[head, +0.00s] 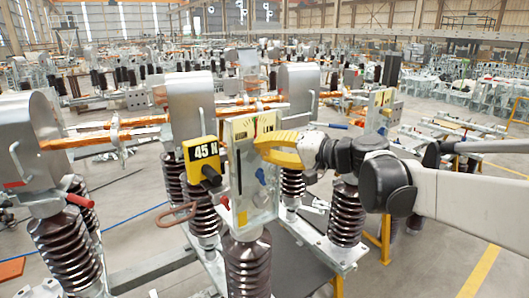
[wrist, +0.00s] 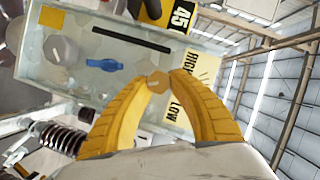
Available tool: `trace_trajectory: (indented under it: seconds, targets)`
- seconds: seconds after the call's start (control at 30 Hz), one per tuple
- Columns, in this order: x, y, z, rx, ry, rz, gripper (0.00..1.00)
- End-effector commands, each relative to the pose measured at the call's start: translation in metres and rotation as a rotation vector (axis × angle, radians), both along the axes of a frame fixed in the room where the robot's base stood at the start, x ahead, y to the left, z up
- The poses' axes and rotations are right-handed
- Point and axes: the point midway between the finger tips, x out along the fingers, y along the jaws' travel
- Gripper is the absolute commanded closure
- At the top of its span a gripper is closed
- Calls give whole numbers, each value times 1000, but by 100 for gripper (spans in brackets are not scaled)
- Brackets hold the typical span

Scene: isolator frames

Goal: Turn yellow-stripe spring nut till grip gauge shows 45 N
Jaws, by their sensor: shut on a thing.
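My gripper (head: 258,147) has yellow fingers and reaches in from the right to the upper part of an upright pale panel. In the wrist view its fingertips (wrist: 157,80) close on a small tan round piece (wrist: 157,84). I cannot tell whether this piece is the spring nut, and no yellow stripe shows on it. The gauge dial (head: 254,124) at the panel's top shows in the wrist view as a pale strip marked HIGH and LOW (wrist: 176,100). Its needle is too small to read. A yellow sign (head: 201,160) beside the panel reads 45 N.
The panel also carries a blue fitting (wrist: 105,64), a grey round knob (wrist: 62,50), a dark slot (wrist: 118,38) and a yellow patch (wrist: 50,17). Brown ribbed insulators (head: 248,268) stand close below and around. A red-brown loop handle (head: 178,217) juts out left.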

Motion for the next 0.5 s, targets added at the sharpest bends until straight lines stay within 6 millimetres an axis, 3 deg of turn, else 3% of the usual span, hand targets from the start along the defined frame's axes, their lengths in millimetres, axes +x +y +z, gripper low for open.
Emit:
trace_trajectory:
  seconds: [0.47,0.5]
  targets:
    - [0,0,1,14,8,0,100]
    - [0,0,1,14,8,0,67]
